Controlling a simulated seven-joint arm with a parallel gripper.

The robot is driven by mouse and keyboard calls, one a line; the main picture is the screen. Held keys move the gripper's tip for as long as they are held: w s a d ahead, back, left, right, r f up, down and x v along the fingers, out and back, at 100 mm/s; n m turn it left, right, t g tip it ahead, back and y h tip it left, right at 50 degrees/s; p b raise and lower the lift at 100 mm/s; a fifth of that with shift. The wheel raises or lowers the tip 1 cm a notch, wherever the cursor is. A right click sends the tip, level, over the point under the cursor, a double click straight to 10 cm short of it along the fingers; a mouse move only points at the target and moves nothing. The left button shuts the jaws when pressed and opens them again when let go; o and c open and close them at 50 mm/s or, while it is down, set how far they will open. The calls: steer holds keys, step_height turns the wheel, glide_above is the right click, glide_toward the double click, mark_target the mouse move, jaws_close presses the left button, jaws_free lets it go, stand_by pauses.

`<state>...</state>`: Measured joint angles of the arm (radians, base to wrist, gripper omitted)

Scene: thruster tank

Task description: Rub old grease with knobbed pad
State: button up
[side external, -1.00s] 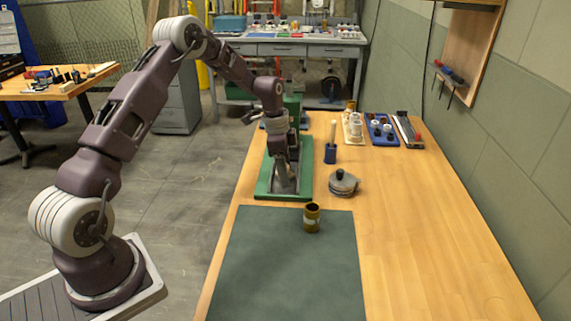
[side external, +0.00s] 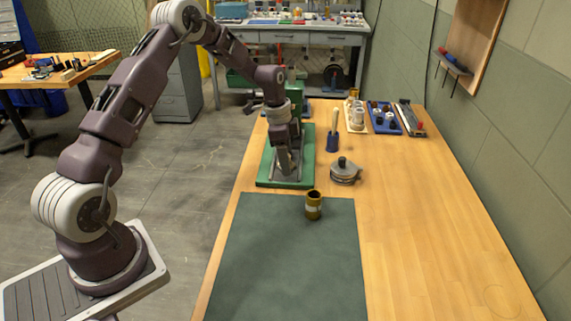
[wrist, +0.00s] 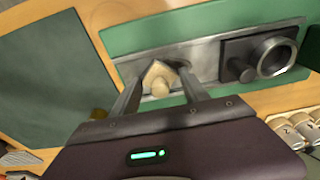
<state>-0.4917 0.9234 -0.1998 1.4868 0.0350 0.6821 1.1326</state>
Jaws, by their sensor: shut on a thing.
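My gripper (side external: 289,171) is low over the grey metal plate of a green-based fixture (side external: 264,181). In the wrist view my gripper (wrist: 162,74) is shut on a small cream pad with a rounded knob (wrist: 160,85), held between its two fingers. The pad appears to be down at the metal plate (wrist: 208,64); whether it touches cannot be told. In the side view the pad is hidden by the fingers. No grease can be clearly made out on the plate.
A dark block with a metal ring (wrist: 275,53) stands on the same plate. Nearby are an olive jar (side external: 313,206), a grey round item with a black knob (side external: 345,171) and a blue-based brush (side external: 333,141). The dark green mat (side external: 285,260) is otherwise clear.

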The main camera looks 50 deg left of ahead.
steer(key=shift+w+a+r, duration=0.1)
steer(key=shift+w+a, duration=1.65)
steer(key=shift+a, duration=0.05)
steer(key=shift+r, duration=3)
steer(key=shift+r, duration=0.1)
step_height(320, 180, up, 3)
steer(key=shift+f, duration=0.1)
steer(key=shift+f, duration=3.55)
